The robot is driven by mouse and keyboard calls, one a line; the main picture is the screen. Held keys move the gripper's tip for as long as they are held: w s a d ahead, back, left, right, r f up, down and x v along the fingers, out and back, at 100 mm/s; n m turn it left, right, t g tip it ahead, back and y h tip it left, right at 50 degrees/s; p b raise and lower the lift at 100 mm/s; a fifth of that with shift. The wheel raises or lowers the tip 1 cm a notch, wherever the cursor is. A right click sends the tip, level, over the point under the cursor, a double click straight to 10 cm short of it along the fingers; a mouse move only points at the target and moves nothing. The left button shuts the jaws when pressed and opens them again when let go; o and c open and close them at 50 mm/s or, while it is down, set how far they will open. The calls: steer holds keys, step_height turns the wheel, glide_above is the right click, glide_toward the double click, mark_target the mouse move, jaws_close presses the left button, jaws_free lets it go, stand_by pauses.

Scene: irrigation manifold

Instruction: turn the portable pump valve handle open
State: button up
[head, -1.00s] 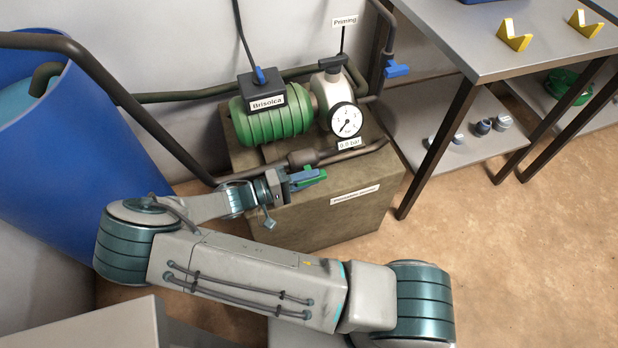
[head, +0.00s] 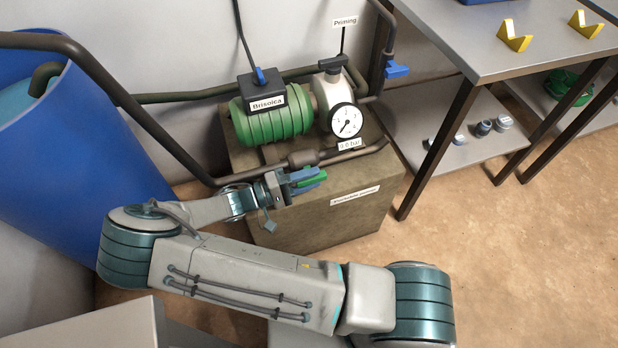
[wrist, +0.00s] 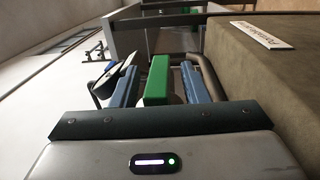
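A green handle (head: 312,179) sits at the front of the brown pump block (head: 330,222), below the pump's pipe. In the wrist view the green handle (wrist: 157,82) stands between my gripper's two blue fingers, with a narrow gap on each side. My gripper (head: 304,177) is open around it, and I see no clear contact. In the head view the fingers partly cover the handle, and its pivot is hidden. The green pump (head: 272,124) lies on the block, and its round gauge (head: 345,121) is labelled 0.0 bar.
A blue barrel (head: 75,160) stands at the left, with dark pipes running from it. A steel table (head: 470,50) with yellow brackets (head: 514,35) is at the right. A blue handle (head: 397,70) hangs from a pipe near it. The floor at the right is clear.

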steer(key=v, duration=1.4)
steer(key=shift+p, duration=0.4)
steer(key=shift+d, duration=0.1)
